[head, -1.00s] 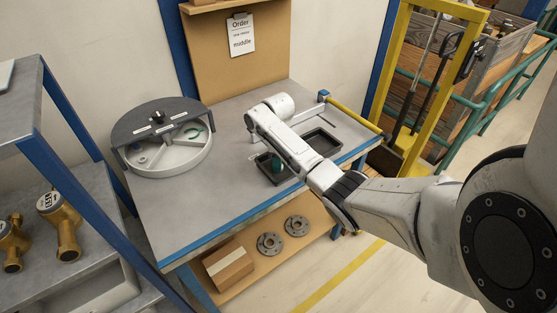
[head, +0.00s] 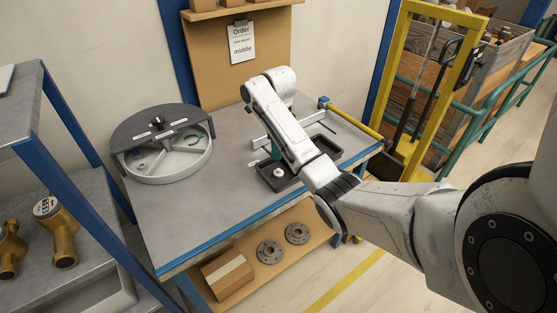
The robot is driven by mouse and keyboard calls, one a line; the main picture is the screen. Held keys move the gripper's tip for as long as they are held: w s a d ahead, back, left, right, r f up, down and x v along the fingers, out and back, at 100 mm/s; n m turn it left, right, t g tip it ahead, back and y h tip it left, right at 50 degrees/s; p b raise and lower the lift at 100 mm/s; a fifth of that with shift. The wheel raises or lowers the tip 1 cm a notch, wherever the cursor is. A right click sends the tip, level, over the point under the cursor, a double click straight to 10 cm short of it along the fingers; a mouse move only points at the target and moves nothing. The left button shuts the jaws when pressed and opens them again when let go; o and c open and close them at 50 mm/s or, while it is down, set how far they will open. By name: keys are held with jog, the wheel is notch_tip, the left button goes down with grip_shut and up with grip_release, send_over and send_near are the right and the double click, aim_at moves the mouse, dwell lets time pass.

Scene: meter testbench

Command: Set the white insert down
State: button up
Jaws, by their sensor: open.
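The white insert (head: 278,172) is a small pale piece in the left dark tray (head: 266,183) at the right front of the workbench. It appears to rest on the tray floor. My gripper (head: 274,153) is just above it, with a teal part showing below the wrist. My arm hides much of the gripper, so its fingers are hard to make out. It is open and appears apart from the insert.
A second dark tray (head: 325,148) lies to the right, partly behind my arm. A round grey housing (head: 170,172) with a dark half cover stands at the bench's left. The bench middle is clear. An order sheet (head: 242,42) reads "middle". Brass meters (head: 62,240) sit on the left shelf.

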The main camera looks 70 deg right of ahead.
jog(key=shift+r+p, duration=1.25)
jog(key=shift+r, duration=0.2)
jog(key=a+f+n, duration=0.4)
jog(key=a+n, duration=0.1)
jog(key=a, duration=0.3)
jog(key=a+f+n+t+y, duration=0.1)
jog(key=a+f+n, duration=0.2)
jog(key=a+n, duration=0.35)
jog(key=a+f+n, duration=0.3)
jog(key=a+f, duration=0.1)
jog(key=a, duration=0.6)
jog(key=s+a+f+n, duration=0.2)
jog(key=s+a+n, duration=0.5)
jog(key=a+n, duration=0.2)
jog(key=s+a+r+n+h, duration=0.1)
jog(key=s+n, duration=0.8)
jog(key=s, duration=0.1)
jog(key=shift+s+a+r, duration=0.25)
